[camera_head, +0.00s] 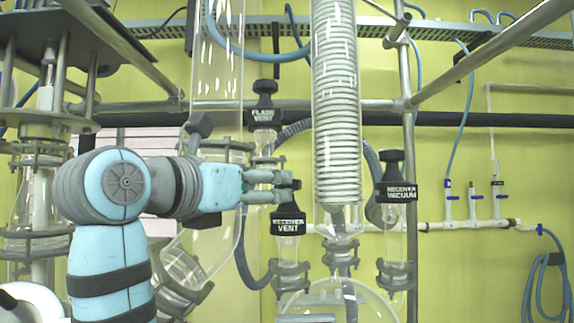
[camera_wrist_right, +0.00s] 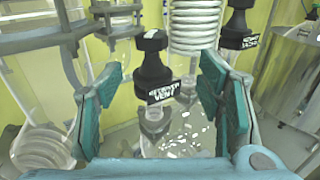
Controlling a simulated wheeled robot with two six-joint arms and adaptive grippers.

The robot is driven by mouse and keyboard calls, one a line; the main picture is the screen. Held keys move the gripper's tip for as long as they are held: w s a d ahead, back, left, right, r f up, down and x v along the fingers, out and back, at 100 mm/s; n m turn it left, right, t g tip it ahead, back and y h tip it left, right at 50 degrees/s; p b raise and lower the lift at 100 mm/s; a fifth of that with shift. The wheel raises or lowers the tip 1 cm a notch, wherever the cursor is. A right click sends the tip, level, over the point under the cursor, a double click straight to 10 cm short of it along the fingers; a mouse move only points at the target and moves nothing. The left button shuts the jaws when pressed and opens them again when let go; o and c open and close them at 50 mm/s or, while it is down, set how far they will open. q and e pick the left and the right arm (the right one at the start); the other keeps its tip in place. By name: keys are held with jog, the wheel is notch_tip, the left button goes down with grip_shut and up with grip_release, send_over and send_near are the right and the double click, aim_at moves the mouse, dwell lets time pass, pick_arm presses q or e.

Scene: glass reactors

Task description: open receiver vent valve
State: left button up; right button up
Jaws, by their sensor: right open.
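The receiver vent valve (camera_head: 288,224) has a black knob and a black "RECEIVER VENT" label on a glass neck. It stands upright near the middle of the head view. It also shows in the right wrist view (camera_wrist_right: 152,72), between the two teal finger pads. My right gripper (camera_head: 284,187) comes from the left at the height of the knob, and its fingers partly cover the knob. In the right wrist view the gripper (camera_wrist_right: 160,82) is open, with a visible gap on each side of the valve. My left gripper is not in view.
The receiver vacuum valve (camera_head: 396,192) stands to the right and the flask vent valve (camera_head: 264,115) behind. The glass coil condenser (camera_head: 336,110) rises close to the right of the gripper. A metal frame post (camera_head: 409,130) stands farther right.

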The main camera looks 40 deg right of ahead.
aim_at(281, 188)
jog(key=w+d+p, duration=0.2)
jog(key=p, duration=0.2)
jog(key=w+d+p, duration=0.2)
jog(key=d+p, duration=0.1)
jog(key=shift+w+d+p, duration=0.2)
jog(key=shift+d+p, duration=0.1)
jog(key=shift+p, duration=0.05)
jog(key=x, duration=0.4)
jog(key=shift+s+d+p, duration=0.3)
jog(key=shift+d+p, duration=0.1)
jog(key=shift+w+d+f, duration=0.15)
jog(key=shift+w+d, duration=0.1)
jog(key=shift+d, duration=0.2)
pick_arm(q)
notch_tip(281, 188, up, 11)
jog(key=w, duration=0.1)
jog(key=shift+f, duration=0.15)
pick_arm(e)
jog(key=shift+w+a, duration=0.15)
jog(key=shift+c, duration=0.9)
jog(key=c, duration=1)
